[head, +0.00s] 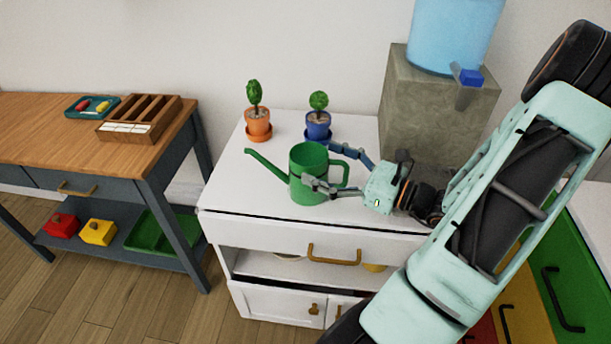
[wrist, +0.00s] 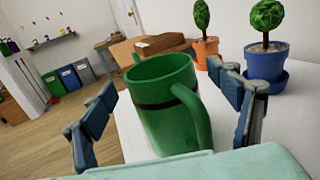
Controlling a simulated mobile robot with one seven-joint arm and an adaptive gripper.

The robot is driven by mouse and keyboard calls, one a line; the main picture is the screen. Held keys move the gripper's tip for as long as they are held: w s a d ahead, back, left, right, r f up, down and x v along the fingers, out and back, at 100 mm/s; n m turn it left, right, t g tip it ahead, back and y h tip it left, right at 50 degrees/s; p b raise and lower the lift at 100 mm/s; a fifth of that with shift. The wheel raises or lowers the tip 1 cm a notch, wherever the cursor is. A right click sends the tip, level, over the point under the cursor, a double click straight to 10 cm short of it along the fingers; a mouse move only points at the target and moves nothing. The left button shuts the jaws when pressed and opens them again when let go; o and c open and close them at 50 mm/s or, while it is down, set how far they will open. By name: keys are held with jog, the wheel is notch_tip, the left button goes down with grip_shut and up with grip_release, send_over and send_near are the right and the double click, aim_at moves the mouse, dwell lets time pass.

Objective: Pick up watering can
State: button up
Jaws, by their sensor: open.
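A green watering can (head: 309,160) stands upright on the white cabinet top, its long spout pointing left and its handle to the right. My gripper (head: 322,164) reaches in from the right at the can's handle side, with its fingers apart. In the wrist view the can (wrist: 163,100) lies between the two open fingers of my gripper (wrist: 168,112), with its handle toward the camera. A gap shows between the left finger and the can.
Behind the can stand an orange-potted plant (head: 258,123) and a blue-potted plant (head: 318,124). A stone block (head: 437,105) with a blue water dispenser (head: 453,35) is at the back right. A wooden table (head: 60,130) stands left. The cabinet top (head: 232,185) is clear at front left.

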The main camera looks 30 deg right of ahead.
aim_at(294, 150)
jog(key=x, duration=0.4)
jog(key=shift+w+a+r, duration=0.2)
jog(key=shift+w+a, duration=0.05)
jog(key=c, duration=2.1)
jog(key=shift+c, duration=0.5)
jog(key=shift+r, duration=0.1)
